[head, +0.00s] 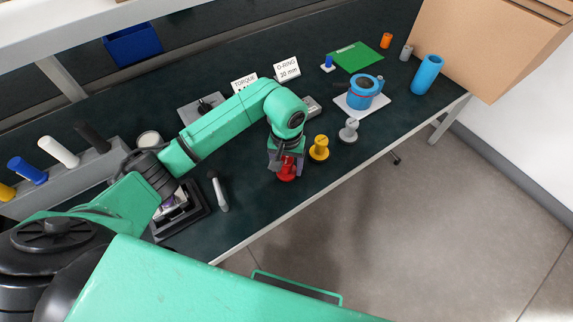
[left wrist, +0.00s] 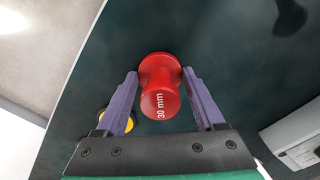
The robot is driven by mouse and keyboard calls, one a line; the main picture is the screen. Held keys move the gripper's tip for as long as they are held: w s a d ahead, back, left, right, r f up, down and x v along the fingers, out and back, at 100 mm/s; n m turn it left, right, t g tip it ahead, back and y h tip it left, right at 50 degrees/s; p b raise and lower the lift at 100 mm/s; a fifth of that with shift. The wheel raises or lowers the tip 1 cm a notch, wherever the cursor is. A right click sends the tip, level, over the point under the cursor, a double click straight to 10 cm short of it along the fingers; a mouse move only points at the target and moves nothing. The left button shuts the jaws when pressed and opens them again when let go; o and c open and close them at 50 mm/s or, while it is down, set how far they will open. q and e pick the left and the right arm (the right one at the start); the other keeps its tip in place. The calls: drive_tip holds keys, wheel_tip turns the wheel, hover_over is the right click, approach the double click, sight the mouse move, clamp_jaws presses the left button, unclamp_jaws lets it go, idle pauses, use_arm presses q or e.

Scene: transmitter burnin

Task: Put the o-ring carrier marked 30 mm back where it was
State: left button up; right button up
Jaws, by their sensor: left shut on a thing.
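The red o-ring carrier (head: 287,171) is a spool-shaped piece, and the left wrist view shows "30 mm" in white on its end (left wrist: 159,98). My left gripper (head: 286,163) is shut on it, with a purple finger (left wrist: 203,98) on each side. The carrier is at or just above the dark bench; I cannot tell whether it touches. A yellow carrier (head: 319,149) and a grey carrier (head: 349,130) stand in a row to its right. My right gripper is not in view.
An O-RING sign (head: 287,69) and a TORQUE sign (head: 243,84) stand behind my arm. A light tool (head: 221,195) lies left of the carrier. The bench's front edge (head: 262,233) is near.

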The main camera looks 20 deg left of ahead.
sight(286, 160)
use_arm(q)
drive_tip(key=o, duration=1.5)
drive_tip(key=shift+r+p, duration=0.2)
drive_tip(key=shift+p, duration=0.15)
drive_tip(key=shift+r, duration=0.4)
wheel_tip(286, 160, up, 11)
drive_tip(key=b, duration=0.2)
drive_tip(key=shift+b, duration=0.3)
drive_tip(key=shift+s, duration=0.1)
